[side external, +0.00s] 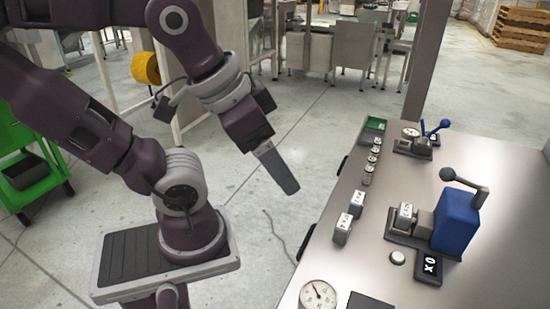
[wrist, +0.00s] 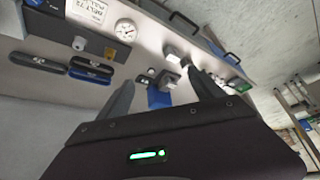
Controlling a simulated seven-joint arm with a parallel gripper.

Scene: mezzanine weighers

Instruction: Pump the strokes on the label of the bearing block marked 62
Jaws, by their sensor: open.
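A blue pump (side external: 455,218) with a dark-knobbed lever (side external: 466,182) stands on the steel bench. A small display (side external: 429,266) in front of it reads what looks like x0, turned in the picture. One pale block (side external: 404,214) sits at the pump's left side. Two more pale blocks, one farther (side external: 357,202) and one nearer (side external: 342,229), stand near the bench's left edge. Their marks are too small to read. My gripper (side external: 288,184) hangs left of the bench, empty and apart from everything. In the wrist view its fingers are spread (wrist: 160,80), with the blue pump (wrist: 158,98) beyond.
A row of small round pieces (side external: 373,158) leads to a green tray (side external: 376,126). A device with a blue lever (side external: 433,130) stands at the bench's far end. A round gauge (side external: 318,294) is at the near end. A round button (side external: 397,257) lies beside the display.

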